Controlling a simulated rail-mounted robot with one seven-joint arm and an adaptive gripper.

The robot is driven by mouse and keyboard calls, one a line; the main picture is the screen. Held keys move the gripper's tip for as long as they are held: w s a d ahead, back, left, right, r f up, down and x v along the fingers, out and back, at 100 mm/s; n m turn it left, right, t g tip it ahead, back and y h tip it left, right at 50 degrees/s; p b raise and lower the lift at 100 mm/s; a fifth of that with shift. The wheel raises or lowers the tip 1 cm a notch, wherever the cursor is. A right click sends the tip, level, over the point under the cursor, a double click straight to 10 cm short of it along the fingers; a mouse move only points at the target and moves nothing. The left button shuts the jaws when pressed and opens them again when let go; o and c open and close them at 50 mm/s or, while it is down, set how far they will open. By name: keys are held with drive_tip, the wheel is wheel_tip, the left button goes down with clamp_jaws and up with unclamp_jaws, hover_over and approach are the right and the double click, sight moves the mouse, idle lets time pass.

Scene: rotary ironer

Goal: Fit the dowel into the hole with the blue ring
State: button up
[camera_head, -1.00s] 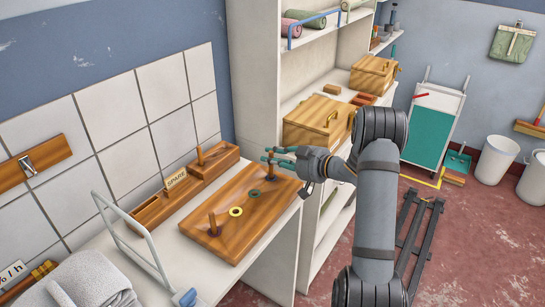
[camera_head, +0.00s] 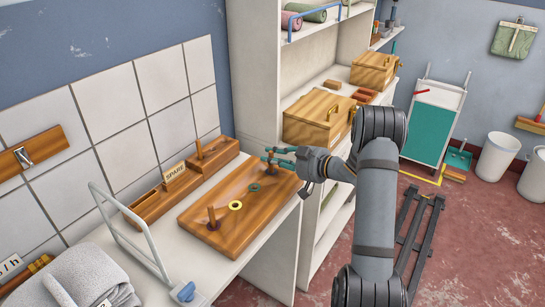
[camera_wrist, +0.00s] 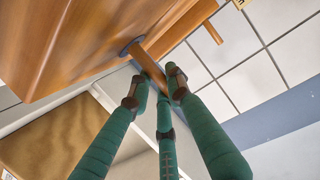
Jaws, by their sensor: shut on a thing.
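The wooden board (camera_head: 222,232) lies on the white counter, with a yellow ring, a green ring and a dowel standing at its near-left end (camera_head: 212,218). My gripper (camera_head: 268,156) is over the board's far-right end. Its teal fingers are shut on a wooden dowel (camera_wrist: 152,68) in the wrist view. That dowel's far end meets the blue ring (camera_wrist: 130,46) on the board's face. The ring is partly hidden by the dowel, and I cannot tell how deep the dowel sits.
A wooden block labelled SPARE (camera_head: 174,172) stands behind the board, with an upright dowel (camera_head: 199,150). A white wire frame (camera_head: 128,228) and grey towels (camera_head: 85,280) are at the near left. A shelf with wooden boxes (camera_head: 318,122) stands to the right.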

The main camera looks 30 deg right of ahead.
drive_tip(key=shift+f, duration=0.25)
drive_tip(key=o, duration=0.9)
drive_tip(key=v, duration=1.2)
drive_tip(key=x, duration=1.2)
drive_tip(key=shift+w+a, duration=0.1)
drive_tip(key=shift+r+p, duration=0.35)
drive_tip(key=shift+r, duration=0.2)
drive_tip(key=shift+f, duration=0.15)
